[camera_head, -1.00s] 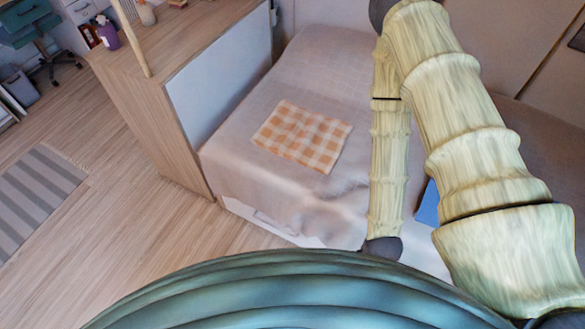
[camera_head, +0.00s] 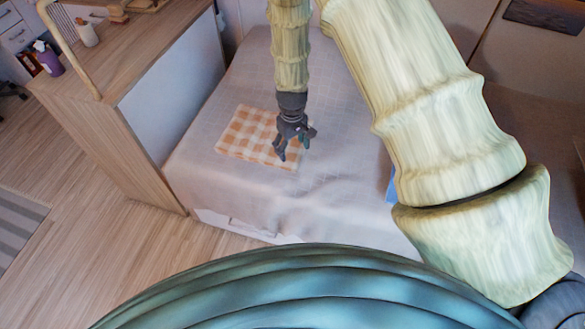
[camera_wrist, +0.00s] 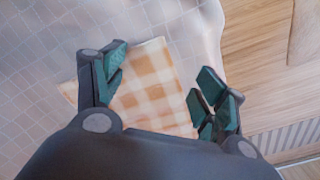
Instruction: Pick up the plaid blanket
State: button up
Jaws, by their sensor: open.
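The plaid blanket (camera_head: 243,135) is a flat, folded orange and white checked cloth lying on the bed (camera_head: 335,165). My gripper (camera_head: 291,146) hangs pointing down over the blanket's right part and hides some of it in the head view. In the wrist view the blanket (camera_wrist: 150,88) lies below and between the open fingers of my gripper (camera_wrist: 160,98). The fingers are spread with green pads and hold nothing. I cannot tell the exact height of the fingertips above the cloth.
A wooden cabinet (camera_head: 150,60) with a light side panel stands left of the bed. A blue item (camera_head: 391,186) lies on the bed, partly hidden by my arm. Wooden floor (camera_head: 100,215) is open at the left.

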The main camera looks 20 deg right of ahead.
jog(key=b, duration=0.6)
send_over(292, 171)
jog(key=f, duration=0.7)
jog(key=shift+w+d+f, duration=0.15)
jog(key=shift+w+f, duration=0.1)
jog(key=shift+f, duration=1.2)
jog(key=shift+f+b, duration=0.25)
jog(key=shift+b, duration=0.05)
jog(key=shift+f, duration=0.25)
jog(key=shift+s, duration=0.1)
jog(key=c, duration=0.8)
jog(key=shift+c, duration=0.5)
